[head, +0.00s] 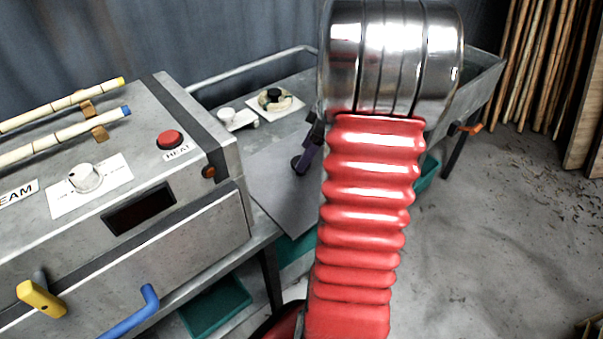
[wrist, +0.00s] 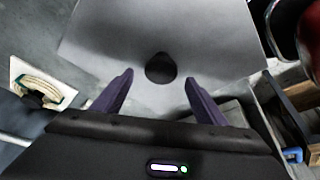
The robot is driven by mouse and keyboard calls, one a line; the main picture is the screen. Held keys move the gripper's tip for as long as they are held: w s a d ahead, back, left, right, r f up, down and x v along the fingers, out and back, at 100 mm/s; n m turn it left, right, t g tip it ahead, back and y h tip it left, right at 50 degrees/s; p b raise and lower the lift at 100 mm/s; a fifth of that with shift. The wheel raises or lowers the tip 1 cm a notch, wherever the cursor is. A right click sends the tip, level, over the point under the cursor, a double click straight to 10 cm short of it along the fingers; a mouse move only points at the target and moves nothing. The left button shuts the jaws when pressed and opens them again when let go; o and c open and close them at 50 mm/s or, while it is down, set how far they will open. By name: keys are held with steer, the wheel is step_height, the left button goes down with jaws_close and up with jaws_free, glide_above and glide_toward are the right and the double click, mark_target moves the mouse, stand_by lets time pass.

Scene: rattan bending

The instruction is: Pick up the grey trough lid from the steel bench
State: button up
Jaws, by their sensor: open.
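The grey trough lid (wrist: 205,35) is a flat grey plate with a round black knob (wrist: 162,68), filling the upper middle of the wrist view. In the head view the lid (head: 270,196) lies on the steel bench (head: 222,97), right of the steam box, partly hidden by my arm. My gripper (wrist: 159,79) is open, its two purple fingers apart, with the knob between and just beyond the tips in the picture. Nothing is held. In the head view a purple finger (head: 311,150) shows close to the knob; I cannot tell the exact height gap.
The steam box (head: 150,160) with a red button and dial stands at left, close to the lid. A round item on a white card (head: 276,101) lies behind it. Teal bins (head: 213,305) sit below. Poles lean at the back right; the floor at right is mostly open.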

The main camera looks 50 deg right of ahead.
steer(key=x, duration=0.5)
steer(key=shift+s+f, duration=0.1)
stand_by(0.4)
steer(key=c, duration=1.6)
steer(key=shift+s+r, duration=0.2)
steer(key=shift+r, duration=0.3)
step_height(320, 180, up, 6)
steer(key=shift+r, duration=0.2)
steer(key=s+a, duration=0.2)
steer(key=s, duration=1.7)
steer(key=shift+s, duration=0.3)
steer(key=shift+w+f, duration=0.1)
